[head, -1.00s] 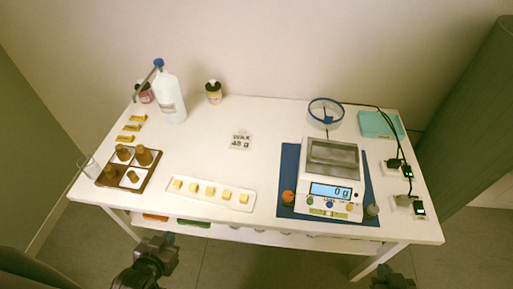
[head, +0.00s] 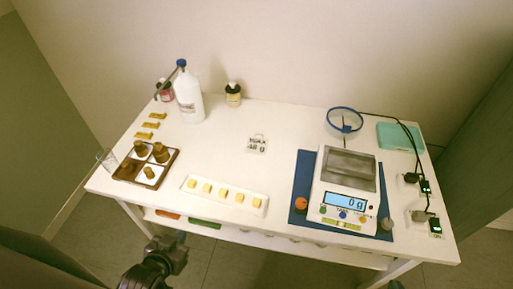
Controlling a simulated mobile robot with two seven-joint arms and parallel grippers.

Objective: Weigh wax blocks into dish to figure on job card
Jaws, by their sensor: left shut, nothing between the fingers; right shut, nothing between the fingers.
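Several pale yellow wax blocks (head: 223,194) stand in a row on a white tray (head: 258,212) at the table's front. The job card (head: 257,144) lies mid-table; its print is small and looks like "WAX 45 g". The scale (head: 346,199) stands on a blue mat (head: 302,185) at the right, its pan empty, its display showing 0 g. My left gripper (head: 176,241) is shut and empty, in front of the table edge. Only a sliver of my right gripper (head: 396,285) shows at the bottom edge, shut.
At the left are a brown tray with amber bottles (head: 161,153), a glass (head: 107,160) and yellow strips (head: 150,125). A white bottle (head: 189,100) and small bottles stand behind. Plugs, cables and a teal pad (head: 400,136) are at right. The table around the card is clear.

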